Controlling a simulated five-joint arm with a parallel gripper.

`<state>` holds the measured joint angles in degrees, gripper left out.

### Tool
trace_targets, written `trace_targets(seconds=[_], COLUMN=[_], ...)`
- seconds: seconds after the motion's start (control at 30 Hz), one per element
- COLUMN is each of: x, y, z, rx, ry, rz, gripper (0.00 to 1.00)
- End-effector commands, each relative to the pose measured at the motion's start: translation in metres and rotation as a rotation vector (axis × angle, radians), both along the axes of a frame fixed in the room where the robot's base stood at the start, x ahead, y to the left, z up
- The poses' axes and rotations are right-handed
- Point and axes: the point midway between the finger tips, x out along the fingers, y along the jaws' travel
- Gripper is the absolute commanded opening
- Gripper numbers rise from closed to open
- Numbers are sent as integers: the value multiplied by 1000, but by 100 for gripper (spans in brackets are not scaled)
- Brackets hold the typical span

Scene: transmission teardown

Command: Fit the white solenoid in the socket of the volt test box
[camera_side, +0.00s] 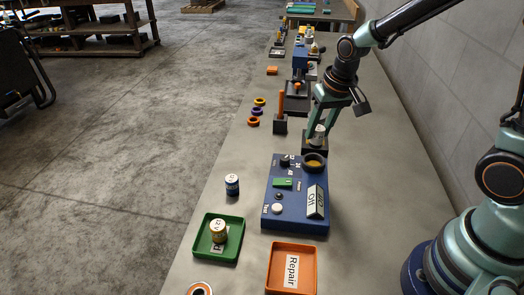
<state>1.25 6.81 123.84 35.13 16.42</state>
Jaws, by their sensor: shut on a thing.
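The white solenoid (319,130) is between the fingers of my gripper (318,137), which is shut on it. The fingers point down and hide part of it. It is upright or nearly so, directly over a black block (314,148); I cannot tell whether it touches the block. The blue volt test box (284,214) lies nearer the camera, in front of the gripper. Its round, dark-rimmed socket (314,163) is at the box's far right corner, with a yellowish inside. The solenoid is apart from the socket, beyond it.
An orange Repair tray (276,287) lies in front. An orange post (281,105) stands left of the gripper. The table's right side is clear.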

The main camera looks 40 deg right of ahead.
Motion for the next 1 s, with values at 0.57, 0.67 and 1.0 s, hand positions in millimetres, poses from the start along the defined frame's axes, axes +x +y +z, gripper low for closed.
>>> trace_targets(seconds=[0.57, 0.67, 1.0], x=[0, 0, 0], y=[0, 0, 0], z=[-39, -41, -41], rx=[0, 0, 0], ry=[1, 0, 0], rz=[0, 0, 0], gripper=[0, 0, 0])
